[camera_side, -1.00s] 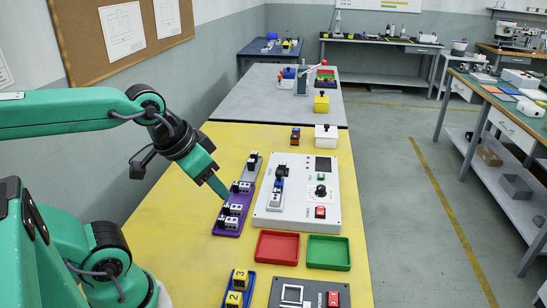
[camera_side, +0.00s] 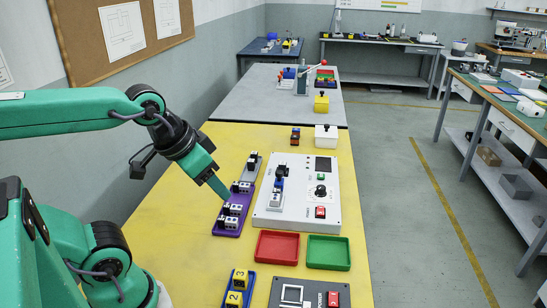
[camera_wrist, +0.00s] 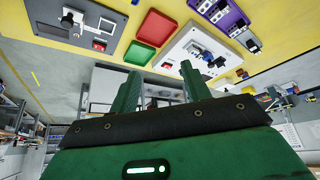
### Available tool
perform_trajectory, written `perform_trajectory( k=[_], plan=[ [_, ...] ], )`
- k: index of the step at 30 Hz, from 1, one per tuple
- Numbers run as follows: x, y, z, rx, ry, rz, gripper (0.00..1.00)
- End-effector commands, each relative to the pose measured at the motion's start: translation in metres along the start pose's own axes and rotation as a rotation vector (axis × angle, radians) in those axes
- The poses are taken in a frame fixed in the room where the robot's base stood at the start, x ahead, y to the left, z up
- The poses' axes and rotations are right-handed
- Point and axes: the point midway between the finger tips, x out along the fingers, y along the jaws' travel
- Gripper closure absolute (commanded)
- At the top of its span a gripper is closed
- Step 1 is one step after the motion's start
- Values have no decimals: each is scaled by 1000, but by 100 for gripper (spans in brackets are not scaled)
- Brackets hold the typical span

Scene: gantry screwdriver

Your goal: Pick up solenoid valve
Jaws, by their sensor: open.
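Several solenoid valves, small white blocks with black tops, stand on a purple tray (camera_side: 218,232) in the side view. One valve (camera_side: 231,223) is near the tray's front end and another (camera_side: 240,187) is farther back. My gripper (camera_side: 226,197) is above the left edge of this tray, pointing down and right. In the wrist view, my gripper (camera_wrist: 160,88) has its two green fingers apart with nothing between them. The purple tray (camera_wrist: 236,12) is at the top right there, outside the fingers. I cannot tell whether the fingertips touch anything.
A white test panel (camera_side: 334,212) with a fixture and red button stands right of the purple tray. In front are red (camera_side: 277,247) and green (camera_side: 328,252) trays, a blue tray with yellow numbered blocks (camera_side: 239,279) and a grey power unit (camera_side: 312,291). The yellow table's left side is clear.

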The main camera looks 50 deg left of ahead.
Motion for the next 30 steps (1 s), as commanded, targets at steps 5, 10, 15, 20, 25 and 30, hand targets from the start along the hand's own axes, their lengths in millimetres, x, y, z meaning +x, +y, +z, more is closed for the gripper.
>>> perform_trajectory(
  k=[5,10,15,20,25,30],
  plan=[
    [0,-1,-3,-10,-6,-2,53],
    [4,-4,-15,-48,-33,-8,53],
    [11,-9,-35,-118,-80,-19,53],
    [24,-17,-58,-200,-131,-34,53],
    [41,-27,-80,-288,-185,-53,53],
    [64,-38,-101,-376,-238,-73,53]
  ],
)
